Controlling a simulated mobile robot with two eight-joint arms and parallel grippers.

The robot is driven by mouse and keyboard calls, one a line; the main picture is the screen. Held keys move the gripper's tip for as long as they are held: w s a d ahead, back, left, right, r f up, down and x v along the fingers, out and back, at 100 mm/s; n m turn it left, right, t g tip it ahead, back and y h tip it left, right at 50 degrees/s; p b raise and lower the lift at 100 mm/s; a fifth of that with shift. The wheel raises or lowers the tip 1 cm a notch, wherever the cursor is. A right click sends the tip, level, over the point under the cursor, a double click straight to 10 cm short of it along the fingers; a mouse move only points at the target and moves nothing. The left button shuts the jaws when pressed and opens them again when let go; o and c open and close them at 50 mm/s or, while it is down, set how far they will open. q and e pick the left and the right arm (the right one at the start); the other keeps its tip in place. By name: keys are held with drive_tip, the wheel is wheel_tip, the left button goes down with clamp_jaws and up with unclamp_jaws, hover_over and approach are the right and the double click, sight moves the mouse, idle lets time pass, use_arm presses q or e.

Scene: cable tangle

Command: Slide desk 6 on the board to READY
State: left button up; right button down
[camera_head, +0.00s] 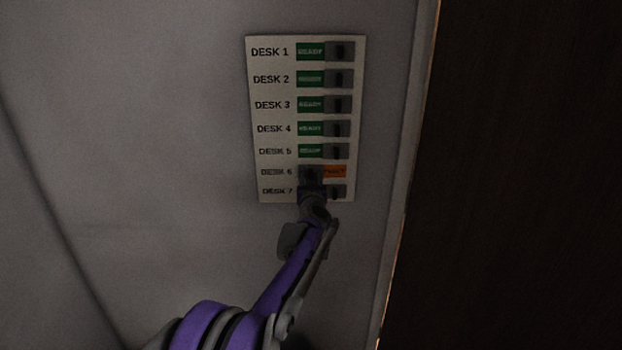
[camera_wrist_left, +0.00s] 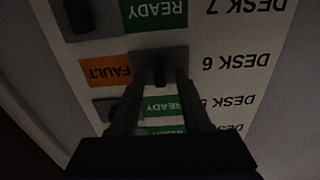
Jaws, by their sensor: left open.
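The status board (camera_head: 307,120) is a pale panel on the grey wall with rows DESK 1 to DESK 7. In the desk 6 row, the grey slider (camera_wrist_left: 172,57) sits on the side by the label, and the orange FAULT patch (camera_head: 334,171) shows beside it. It also shows in the left wrist view (camera_wrist_left: 103,71), where the board is upside down. My left gripper (camera_head: 311,182) is at the desk 6 and 7 rows. In the left wrist view its open fingers (camera_wrist_left: 158,85) are on either side of the slider's dark knob (camera_wrist_left: 158,72); contact is unclear.
The desk 5 slider (camera_head: 337,151) and those above sit on the right, with green READY patches showing. Desk 7 shows READY in the left wrist view (camera_wrist_left: 155,12). My left arm covers the wall below the board. A dark area (camera_head: 520,170) lies beyond the wall's right edge.

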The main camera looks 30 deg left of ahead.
use_arm(q)
clamp_jaws()
idle(1.3)
